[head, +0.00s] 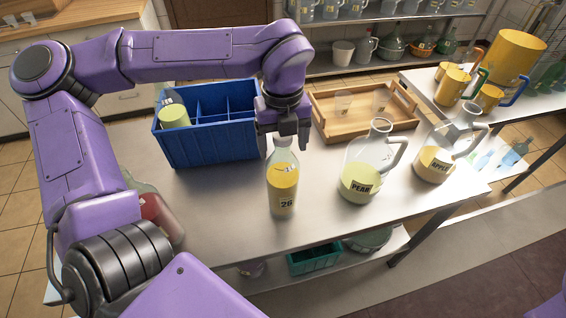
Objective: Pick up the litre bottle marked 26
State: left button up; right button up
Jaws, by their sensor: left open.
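The litre bottle marked 26 (283,192) stands upright on the steel table. It is clear, with yellow liquid inside and a dark 26 on its label. My left gripper (284,143) points down at the bottle's neck, with its open fingers at the top of the bottle. I cannot tell whether the fingers touch the neck, which they partly hide. My right gripper is not in view.
A blue divided crate (212,145) with a bottle inside stands left of the bottle. A wooden tray (330,124) lies behind. Jugs labelled PEAR (361,184) and APPLE (433,164) stand to the right. The table's front is clear.

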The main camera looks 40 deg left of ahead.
pick_arm(q)
jog(key=shift+w+f, duration=0.4)
jog(key=shift+f, duration=0.35)
jog(key=shift+s+r, duration=0.1)
jog(key=shift+s, duration=0.15)
jog(key=shift+s+r, duration=0.1)
jog(key=shift+s, duration=0.15)
jog(key=shift+c, duration=1.2)
jog(key=c, duration=0.5)
jog(key=shift+w, duration=0.1)
grip_shut()
